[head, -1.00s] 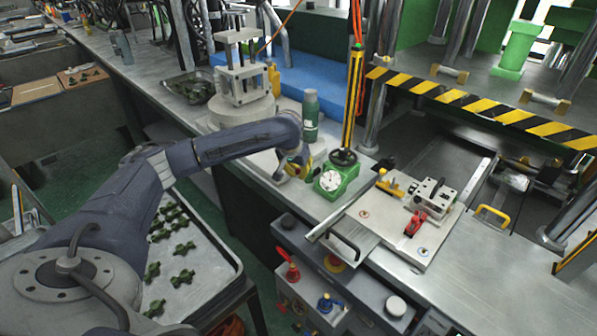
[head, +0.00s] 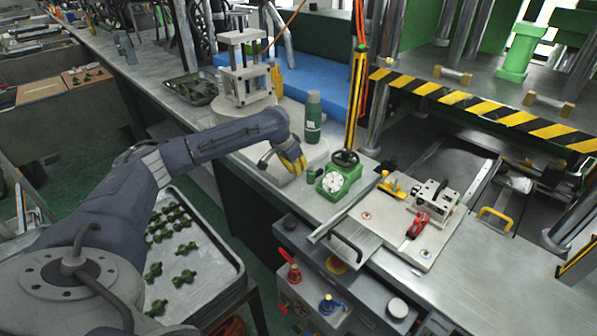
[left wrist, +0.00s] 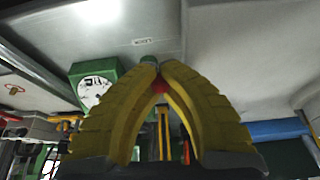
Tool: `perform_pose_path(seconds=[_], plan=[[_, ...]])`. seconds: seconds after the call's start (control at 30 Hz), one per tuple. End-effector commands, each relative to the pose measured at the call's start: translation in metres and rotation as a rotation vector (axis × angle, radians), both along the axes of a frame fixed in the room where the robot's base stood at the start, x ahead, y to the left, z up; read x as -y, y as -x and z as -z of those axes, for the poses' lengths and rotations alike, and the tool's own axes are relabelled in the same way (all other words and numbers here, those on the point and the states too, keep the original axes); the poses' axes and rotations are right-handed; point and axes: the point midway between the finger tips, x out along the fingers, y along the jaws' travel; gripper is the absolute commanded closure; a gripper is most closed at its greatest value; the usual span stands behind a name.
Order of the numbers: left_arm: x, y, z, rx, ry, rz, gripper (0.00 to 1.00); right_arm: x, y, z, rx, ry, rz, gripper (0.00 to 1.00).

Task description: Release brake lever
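My left gripper (head: 292,163) has yellow ribbed fingers and is above the bench, left of the green gauge unit (head: 338,180). In the left wrist view its fingers (left wrist: 158,68) come together at the tips and look shut. A small red patch shows between them; I cannot tell what it is. Red-handled levers are in the head view: one on the clamp fixture (head: 418,225), one on the control box below the bench edge (head: 291,266). No label shows which is the brake lever. The gripper touches neither. My right gripper is out of view.
A green bottle (head: 313,118) stands just behind my left gripper. A yellow-black post (head: 356,100) rises behind the gauge unit. A press with a striped guard (head: 480,104) fills the right. A tray of green parts (head: 225,255) is below my arm. The front right bench is clear.

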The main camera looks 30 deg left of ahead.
Motion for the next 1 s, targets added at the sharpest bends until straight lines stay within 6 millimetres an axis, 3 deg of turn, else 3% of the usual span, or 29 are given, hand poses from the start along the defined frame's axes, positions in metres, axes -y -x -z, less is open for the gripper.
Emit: perform_pose_path(seconds=[0.6, 1.0], plan=[[-0.014, -0.029, -0.007, 0.013, 0.008, 0.579, 1.0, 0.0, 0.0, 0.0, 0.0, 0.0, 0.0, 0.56], [-0.015, -0.042, -0.006, 0.015, 0.008, 0.865, 1.0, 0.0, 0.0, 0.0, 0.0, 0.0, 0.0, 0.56]])
